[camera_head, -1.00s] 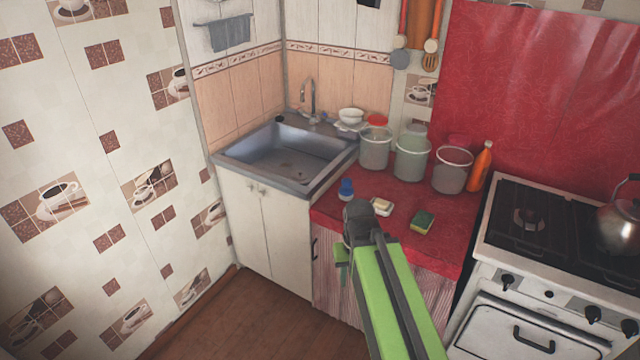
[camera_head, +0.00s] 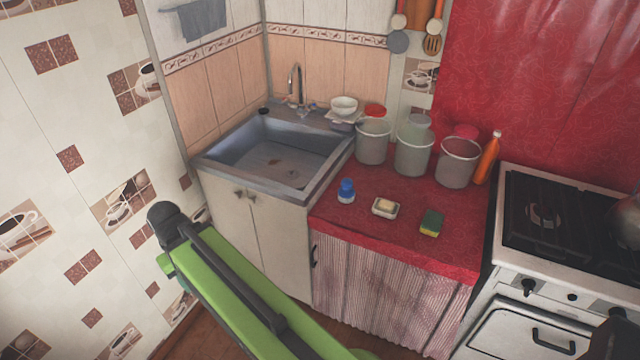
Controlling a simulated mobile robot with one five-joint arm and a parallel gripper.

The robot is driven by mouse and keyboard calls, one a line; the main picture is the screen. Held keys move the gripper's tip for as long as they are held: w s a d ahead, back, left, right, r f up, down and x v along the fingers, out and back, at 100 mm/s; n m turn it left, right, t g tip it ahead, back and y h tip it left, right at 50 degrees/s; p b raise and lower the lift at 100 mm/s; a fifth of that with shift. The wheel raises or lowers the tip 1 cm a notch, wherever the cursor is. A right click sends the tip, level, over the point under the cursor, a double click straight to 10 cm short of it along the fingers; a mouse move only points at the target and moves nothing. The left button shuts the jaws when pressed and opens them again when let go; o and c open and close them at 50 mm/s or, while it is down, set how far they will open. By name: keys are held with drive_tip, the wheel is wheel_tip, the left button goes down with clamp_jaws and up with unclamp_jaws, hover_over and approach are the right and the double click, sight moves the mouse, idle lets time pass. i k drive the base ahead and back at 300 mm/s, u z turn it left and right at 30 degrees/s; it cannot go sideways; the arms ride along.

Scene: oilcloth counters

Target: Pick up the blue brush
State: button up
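The blue brush (camera_head: 346,191) stands on the red counter (camera_head: 405,222) near its front left corner, just right of the sink. It has a blue top and a paler lower part. Nothing covers it. My green and black arm reaches up from the bottom of the picture to the left, in front of the sink cabinet and the tiled wall. It is well left of the brush and apart from it. The arm's black joint shows at its far end, but I cannot make out my gripper's fingers.
A soap dish (camera_head: 385,208) and a green and yellow sponge (camera_head: 432,223) lie right of the brush. Clear buckets (camera_head: 414,155) and an orange bottle (camera_head: 487,158) stand behind. The metal sink (camera_head: 275,155) is left, the stove (camera_head: 560,225) right. The counter's front strip is mostly clear.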

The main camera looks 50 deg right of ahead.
sight(346, 193)
drive_tip(key=z, duration=0.1)
drive_tip(key=i, duration=1.25)
drive_tip(key=z, duration=0.55)
